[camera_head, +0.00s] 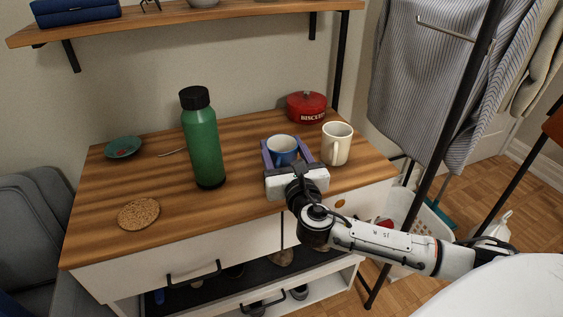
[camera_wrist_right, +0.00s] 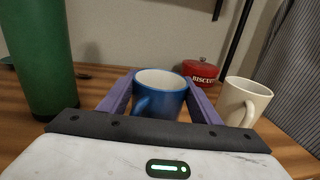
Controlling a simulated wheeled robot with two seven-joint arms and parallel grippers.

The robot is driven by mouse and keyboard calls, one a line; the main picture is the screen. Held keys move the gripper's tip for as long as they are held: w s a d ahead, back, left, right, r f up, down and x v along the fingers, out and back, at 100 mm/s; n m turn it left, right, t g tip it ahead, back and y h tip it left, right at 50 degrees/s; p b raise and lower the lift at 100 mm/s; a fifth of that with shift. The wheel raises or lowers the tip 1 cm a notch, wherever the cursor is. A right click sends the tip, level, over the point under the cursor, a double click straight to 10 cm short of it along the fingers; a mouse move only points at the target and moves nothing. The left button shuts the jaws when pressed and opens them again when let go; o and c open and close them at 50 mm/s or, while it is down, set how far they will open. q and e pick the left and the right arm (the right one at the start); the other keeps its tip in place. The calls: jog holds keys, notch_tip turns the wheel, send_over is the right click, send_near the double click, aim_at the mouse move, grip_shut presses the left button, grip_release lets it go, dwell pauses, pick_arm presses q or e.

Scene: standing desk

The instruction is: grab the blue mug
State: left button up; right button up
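The blue mug (camera_head: 283,150) stands upright on the wooden desk top, white inside. In the right wrist view the blue mug (camera_wrist_right: 160,96) has its handle turned toward the camera and slightly left. My right gripper (camera_head: 285,147) has its two purple fingers on either side of the mug. In the wrist view the right gripper (camera_wrist_right: 160,88) is open, with a finger left and right of the mug. The right finger looks very near the mug; I cannot tell whether either touches. My left gripper is not in view.
A cream mug (camera_head: 337,144) stands close on the right, and a red biscuit tin (camera_head: 306,107) behind. A tall green bottle (camera_head: 203,142) stands left. A cork coaster (camera_head: 139,214) and green bowl (camera_head: 123,147) lie further left. A shelf (camera_head: 190,16) hangs above.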

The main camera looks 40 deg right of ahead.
jog(key=c, duration=0.3)
jog(key=shift+r, duration=0.1)
jog(key=shift+c, duration=1)
jog(key=shift+r, duration=0.15)
